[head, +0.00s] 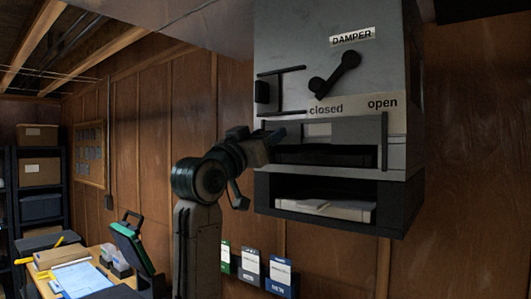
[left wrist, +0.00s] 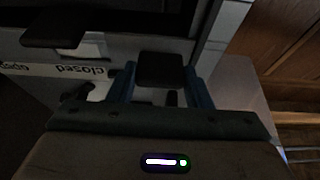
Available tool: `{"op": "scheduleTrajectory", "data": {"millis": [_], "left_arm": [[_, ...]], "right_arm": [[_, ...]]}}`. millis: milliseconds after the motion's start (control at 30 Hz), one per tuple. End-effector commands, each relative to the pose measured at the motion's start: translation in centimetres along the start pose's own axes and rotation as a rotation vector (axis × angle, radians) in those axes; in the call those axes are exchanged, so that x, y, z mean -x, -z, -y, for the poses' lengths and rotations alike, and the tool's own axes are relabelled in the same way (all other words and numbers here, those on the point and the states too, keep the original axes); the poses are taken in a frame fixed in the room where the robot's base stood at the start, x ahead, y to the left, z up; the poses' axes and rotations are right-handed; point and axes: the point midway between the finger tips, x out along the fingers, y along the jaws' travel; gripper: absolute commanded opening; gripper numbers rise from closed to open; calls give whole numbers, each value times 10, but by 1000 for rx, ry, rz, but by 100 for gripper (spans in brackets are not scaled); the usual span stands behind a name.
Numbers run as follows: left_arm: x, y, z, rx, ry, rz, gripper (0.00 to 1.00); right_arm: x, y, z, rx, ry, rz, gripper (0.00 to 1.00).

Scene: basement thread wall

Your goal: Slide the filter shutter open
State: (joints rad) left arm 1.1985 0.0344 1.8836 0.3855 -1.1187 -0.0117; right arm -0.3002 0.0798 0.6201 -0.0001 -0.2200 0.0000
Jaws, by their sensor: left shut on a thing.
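The grey wall unit carries a strip with the words closed (head: 325,109) at left and open (head: 382,103) at right. Below the strip is the wide shutter opening (head: 345,130), with a grey panel in it and a dark upright bar (head: 384,140) at its right end. My left gripper (head: 274,136) is at the left end of this opening, under the closed side. In the left wrist view, its blue fingers (left wrist: 158,80) are either side of a black handle block (left wrist: 160,67), shut on it. My right gripper does not show.
A damper lever (head: 335,73) and a black side latch (head: 262,92) stick out above the opening. A dark open tray box (head: 390,210) juts out below. A cluttered table (head: 75,270) stands at lower left. The wooden wall right of the unit is clear.

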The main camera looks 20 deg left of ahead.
Motion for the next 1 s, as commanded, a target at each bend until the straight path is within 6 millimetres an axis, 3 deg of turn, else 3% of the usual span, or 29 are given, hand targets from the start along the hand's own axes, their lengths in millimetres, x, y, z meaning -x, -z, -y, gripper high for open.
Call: {"op": "scheduleTrajectory", "data": {"millis": [300, 333, 433, 767, 1000], "left_arm": [[-1, 3, 0, 0, 0, -2, 4], [-1, 3, 0, 0, 0, -2, 49], [-1, 3, 0, 0, 0, -2, 67], [2, 2, 0, -1, 0, -1, 67], [38, -3, 0, -3, 1, -4, 67]], "right_arm": [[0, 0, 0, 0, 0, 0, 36], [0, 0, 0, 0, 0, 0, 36], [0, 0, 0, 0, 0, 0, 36], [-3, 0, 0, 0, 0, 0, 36], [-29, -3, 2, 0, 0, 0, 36]]}}
